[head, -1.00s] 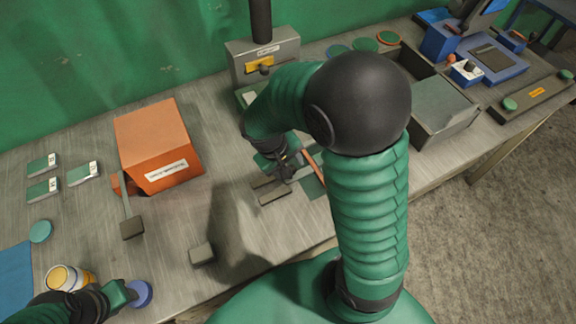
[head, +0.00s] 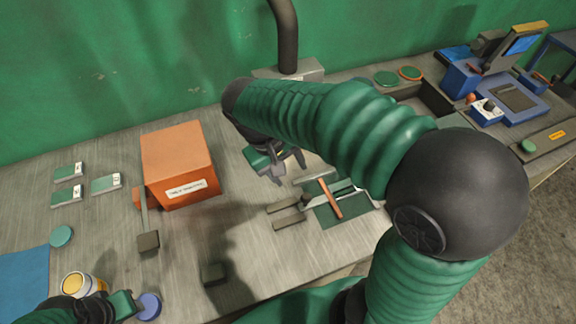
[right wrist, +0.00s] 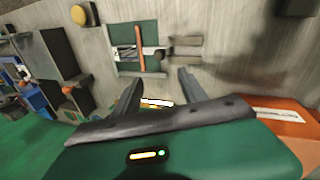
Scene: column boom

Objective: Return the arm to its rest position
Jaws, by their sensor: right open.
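My right gripper (head: 288,165) is open and empty above the bench in the head view, between the orange box (head: 178,160) and a green mat (head: 345,212). In the right wrist view its two dark fingers (right wrist: 160,90) stand apart with nothing held between them. My right arm bends across the right half of the head view. My left gripper (head: 128,304) is at the lower left, close to a blue round disc (head: 149,306). Its fingers do not show clearly.
The green mat carries an orange-handled tool (head: 330,198). Grey blocks (head: 288,214) lie beside it. A grey machine (head: 300,70) stands behind my right arm. Several small labelled cards (head: 106,183) lie at left. A blue device (head: 500,95) stands at the far right. The front middle is mostly clear.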

